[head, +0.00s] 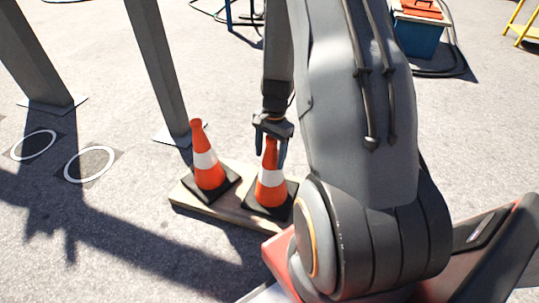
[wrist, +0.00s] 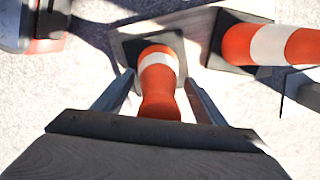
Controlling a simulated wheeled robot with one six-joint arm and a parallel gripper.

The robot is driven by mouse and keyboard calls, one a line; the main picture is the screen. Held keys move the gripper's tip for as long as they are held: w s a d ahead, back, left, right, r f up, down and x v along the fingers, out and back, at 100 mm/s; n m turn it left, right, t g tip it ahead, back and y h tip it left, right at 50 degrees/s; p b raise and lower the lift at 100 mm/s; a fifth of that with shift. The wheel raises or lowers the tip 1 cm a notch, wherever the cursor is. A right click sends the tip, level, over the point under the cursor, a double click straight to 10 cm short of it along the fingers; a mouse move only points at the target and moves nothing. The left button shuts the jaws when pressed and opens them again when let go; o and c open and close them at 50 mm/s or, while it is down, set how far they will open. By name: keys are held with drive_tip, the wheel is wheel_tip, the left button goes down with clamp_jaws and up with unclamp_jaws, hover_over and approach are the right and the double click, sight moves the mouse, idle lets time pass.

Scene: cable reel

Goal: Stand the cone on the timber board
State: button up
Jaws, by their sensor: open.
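Two orange cones with white bands and dark square bases stand upright on the timber board (head: 238,218). The left cone (head: 206,160) stands near the board's left end. The right cone (head: 270,183) stands beside it, near the board's right part. My gripper (head: 272,145) is at the top of the right cone, pointing down. In the wrist view my gripper (wrist: 157,100) has its fingers apart, one on each side of a cone (wrist: 158,80), with gaps visible. The other cone (wrist: 270,45) shows at the upper right there. My arm hides the board's right end.
Two grey posts (head: 160,75) stand behind and left of the board. White rings (head: 90,164) mark dark squares on the ground at left. A blue bin (head: 418,38) with an orange top stands at the back right. Open paving lies in front of the board.

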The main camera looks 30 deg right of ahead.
drive_tip(key=shift+r, duration=0.1)
drive_tip(key=r+p, duration=0.1)
drive_tip(key=r, duration=0.3)
drive_tip(key=d+r+p, duration=0.1)
drive_tip(key=r+p, duration=0.1)
drive_tip(key=r, duration=0.2)
drive_tip(key=r+p, duration=0.2)
drive_tip(key=r, duration=0.2)
drive_tip(key=shift+w+d, duration=0.2)
drive_tip(key=s+a+r+n, duration=0.2)
drive_tip(key=a+r+n, duration=0.35)
drive_tip(key=a, duration=0.65)
drive_tip(key=s+a+r+n, duration=0.2)
drive_tip(key=a+r+n, duration=0.4)
drive_tip(key=a, duration=0.7)
drive_tip(key=s+a+r+n, duration=0.4)
drive_tip(key=s+a, duration=0.3)
drive_tip(key=s, duration=0.2)
drive_tip(key=s+a+r+n, duration=0.4)
drive_tip(key=s+a, duration=0.3)
drive_tip(key=s, duration=0.2)
drive_tip(key=shift+s+r+n, duration=0.2)
drive_tip(key=shift+s+n, duration=0.15)
drive_tip(key=shift+n, duration=0.4)
